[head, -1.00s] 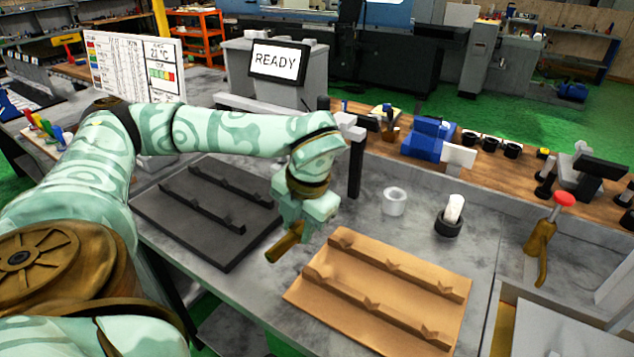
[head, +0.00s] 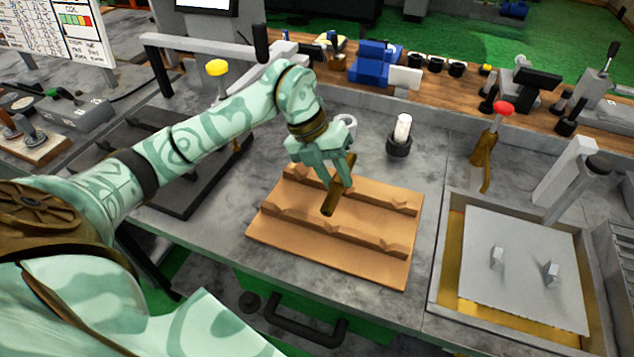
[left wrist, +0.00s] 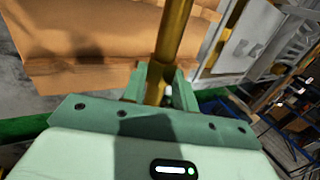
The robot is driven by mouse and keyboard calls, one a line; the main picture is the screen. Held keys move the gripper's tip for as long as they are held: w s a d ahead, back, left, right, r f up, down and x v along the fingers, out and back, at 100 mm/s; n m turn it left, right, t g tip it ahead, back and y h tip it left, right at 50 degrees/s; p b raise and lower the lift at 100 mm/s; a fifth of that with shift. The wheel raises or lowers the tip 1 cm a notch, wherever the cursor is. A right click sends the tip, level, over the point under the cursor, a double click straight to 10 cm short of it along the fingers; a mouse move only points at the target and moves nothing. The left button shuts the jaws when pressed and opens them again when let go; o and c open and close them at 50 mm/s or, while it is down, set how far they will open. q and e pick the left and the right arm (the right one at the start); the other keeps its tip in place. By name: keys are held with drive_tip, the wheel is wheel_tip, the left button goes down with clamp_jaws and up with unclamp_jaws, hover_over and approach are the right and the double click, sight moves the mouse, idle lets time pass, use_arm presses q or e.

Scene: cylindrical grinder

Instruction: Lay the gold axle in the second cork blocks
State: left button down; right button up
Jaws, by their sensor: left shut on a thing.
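The gold axle (head: 336,196) is a short brass-coloured rod. My left gripper (head: 340,174) is shut on it and holds it over the cork board (head: 375,268). The axle slants, with its near end lower in the picture; a gap beneath it cannot be judged. The board carries a back cork rail (head: 392,198) and a front cork rail (head: 340,234), both with V notches. The gripper and axle hide part of the back rail. In the left wrist view the axle (left wrist: 175,35) runs up from between the fingers (left wrist: 163,84), beside the cork (left wrist: 85,30). My right gripper is out of view.
A dark board with rails (head: 190,200) lies left of the cork. A white cylinder in a black holder (head: 400,138) and a brass handle with a red knob (head: 488,150) stand behind. A grey plate in a tray (head: 520,265) is at the right.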

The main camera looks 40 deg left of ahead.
sight(335, 191)
use_arm(q)
drive_tip(key=shift+w+a+r+h, duration=0.2)
drive_tip(key=shift+w+h, duration=0.3)
drive_tip(key=shift+h, duration=0.5)
drive_tip(key=shift+t, duration=0.3)
wheel_tip(335, 191, down, 6)
drive_tip(key=b, duration=0.5)
drive_tip(key=shift+f, duration=0.25)
drive_tip(key=shift+f+b, duration=0.6)
drive_tip(key=shift+f, duration=0.4)
drive_tip(key=c, duration=1)
unclamp_jaws()
